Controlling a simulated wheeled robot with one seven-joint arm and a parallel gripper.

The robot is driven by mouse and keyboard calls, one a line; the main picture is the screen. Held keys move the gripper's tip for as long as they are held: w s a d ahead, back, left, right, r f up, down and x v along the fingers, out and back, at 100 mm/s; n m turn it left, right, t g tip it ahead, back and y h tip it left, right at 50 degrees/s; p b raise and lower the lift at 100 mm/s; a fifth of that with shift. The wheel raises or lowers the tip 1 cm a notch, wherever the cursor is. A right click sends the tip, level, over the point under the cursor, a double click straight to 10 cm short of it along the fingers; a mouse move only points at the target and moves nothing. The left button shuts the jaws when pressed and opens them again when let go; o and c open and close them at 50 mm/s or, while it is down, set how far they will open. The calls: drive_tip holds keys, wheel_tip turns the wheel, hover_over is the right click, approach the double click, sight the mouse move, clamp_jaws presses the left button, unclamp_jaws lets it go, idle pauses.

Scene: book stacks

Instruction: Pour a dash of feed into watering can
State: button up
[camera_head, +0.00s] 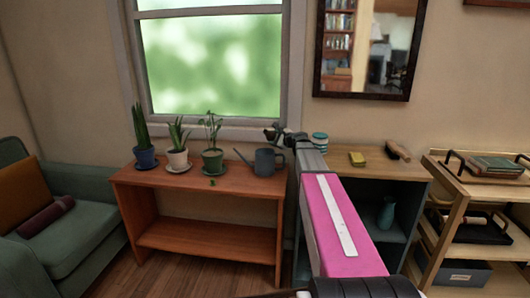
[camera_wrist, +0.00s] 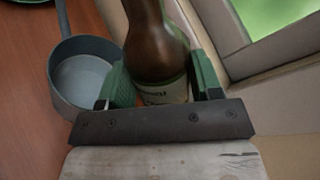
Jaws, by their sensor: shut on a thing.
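My gripper (camera_wrist: 162,88) is shut on a brown bottle (camera_wrist: 155,45) with a pale label, its green pads on either side of it. In the head view my gripper (camera_head: 289,138) is above and to the right of the grey watering can (camera_head: 266,163), and the small dark bottle (camera_head: 272,133) juts out to its left. The watering can stands on the orange-brown wooden shelf, spout to the left. In the wrist view the open can (camera_wrist: 82,76) is left of the bottle, apart from it in the picture. The bottle's exact tilt and its mouth are unclear.
Several potted plants stand left of the can on the wooden shelf (camera_head: 240,184), the nearest in a green pot (camera_head: 213,162). The window sill (camera_head: 235,132) is close behind. A dark shelf with a yellow block (camera_head: 357,159) and a brush (camera_head: 397,150) stands at right.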

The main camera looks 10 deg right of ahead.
drive_tip(key=shift+w+d+f+n+h+p, duration=0.15)
drive_tip(key=shift+f+n+h+p, duration=0.25)
drive_tip(key=shift+n, duration=0.5)
drive_tip(key=shift+d+f+n+h+p, duration=0.15)
drive_tip(key=shift+f+n+h+p, duration=0.2)
drive_tip(key=shift+n, duration=0.55)
idle(4.8)
drive_tip(key=shift+d+r+n, duration=0.15)
drive_tip(key=shift+r+n, duration=0.2)
drive_tip(key=shift+n, duration=0.05)
idle(1.0)
